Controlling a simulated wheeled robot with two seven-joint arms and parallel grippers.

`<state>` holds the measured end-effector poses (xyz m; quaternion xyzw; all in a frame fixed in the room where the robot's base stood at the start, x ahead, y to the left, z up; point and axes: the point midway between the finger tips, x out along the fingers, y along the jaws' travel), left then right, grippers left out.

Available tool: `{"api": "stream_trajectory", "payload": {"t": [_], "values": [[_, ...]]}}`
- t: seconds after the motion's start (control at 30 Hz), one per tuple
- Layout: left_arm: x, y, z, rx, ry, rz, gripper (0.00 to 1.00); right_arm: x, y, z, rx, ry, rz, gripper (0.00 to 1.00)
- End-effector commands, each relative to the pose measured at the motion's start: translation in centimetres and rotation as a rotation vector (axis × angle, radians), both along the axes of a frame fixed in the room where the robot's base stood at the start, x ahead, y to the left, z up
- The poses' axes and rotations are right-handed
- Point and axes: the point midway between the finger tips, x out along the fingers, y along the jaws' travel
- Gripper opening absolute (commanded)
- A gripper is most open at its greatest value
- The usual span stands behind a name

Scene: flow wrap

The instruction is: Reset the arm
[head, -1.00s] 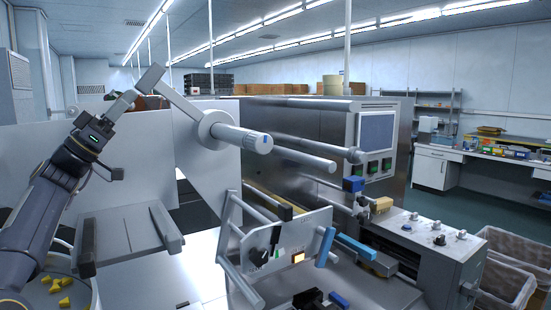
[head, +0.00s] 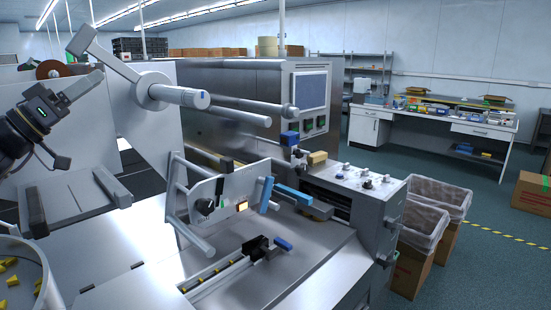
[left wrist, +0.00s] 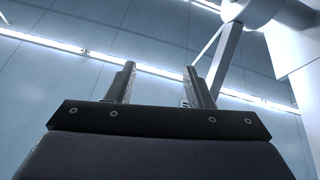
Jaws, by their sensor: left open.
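My left gripper (head: 80,119) is at the left edge of the head view, raised in front of the pale panel of the wrapping machine. Its two dark fingers stand apart. In the left wrist view the fingers (left wrist: 160,78) point up toward the ceiling lights with nothing between them. My right gripper shows in neither view.
The wrapping machine's grey roller arm (head: 172,94) stands just right of my left gripper. A round tub (head: 48,287) with yellow pieces is at the lower left. The steel machine body (head: 245,88), bins (head: 425,229) and a workbench (head: 432,120) lie to the right.

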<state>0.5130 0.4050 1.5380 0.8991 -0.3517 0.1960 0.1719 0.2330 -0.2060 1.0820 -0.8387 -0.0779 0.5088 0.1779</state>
Motion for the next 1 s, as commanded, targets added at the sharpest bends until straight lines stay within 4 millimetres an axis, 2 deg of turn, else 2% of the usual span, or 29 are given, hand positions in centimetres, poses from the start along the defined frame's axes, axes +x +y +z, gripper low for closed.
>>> {"api": "stream_trajectory", "payload": {"t": [0.03,0.17,0.27,0.3,0.4,0.47,0.5,0.6,0.7,0.8,0.9,1.0], "values": [[0.1,-1.9,-0.8,0.015,0.057,-0.024,0.47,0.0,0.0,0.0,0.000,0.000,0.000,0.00],[-0.1,-6.6,-4.1,0.058,0.247,-0.073,0.47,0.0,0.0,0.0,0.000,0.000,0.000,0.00],[-1.4,-11.0,-8.0,0.104,0.442,-0.102,0.47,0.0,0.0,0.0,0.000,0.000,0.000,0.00],[-2.3,-12.7,-10.1,0.126,0.533,-0.108,0.47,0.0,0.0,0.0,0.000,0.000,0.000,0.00],[-5.4,-15.9,-15.5,0.175,0.746,-0.099,0.47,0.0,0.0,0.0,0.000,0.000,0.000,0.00],[-7.6,-17.4,-19.0,0.203,0.866,-0.083,0.47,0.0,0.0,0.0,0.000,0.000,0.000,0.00],[-9.3,-18.1,-21.3,0.221,0.942,-0.065,0.47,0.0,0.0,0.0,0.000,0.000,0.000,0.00],[-13.9,-19.4,-27.4,0.265,1.120,-0.009,0.47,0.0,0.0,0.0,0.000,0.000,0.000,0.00],[-18.6,-19.9,-33.2,0.306,1.266,0.058,0.47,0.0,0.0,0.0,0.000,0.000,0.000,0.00],[-22.6,-20.1,-38.3,0.340,1.370,0.122,0.47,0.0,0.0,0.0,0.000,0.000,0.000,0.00],[-25.5,-20.0,-42.1,0.369,1.434,0.174,0.47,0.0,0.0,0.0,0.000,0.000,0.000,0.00],[-27.3,-19.9,-44.5,0.386,1.469,0.208,0.47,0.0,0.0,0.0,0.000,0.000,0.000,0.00]]}}
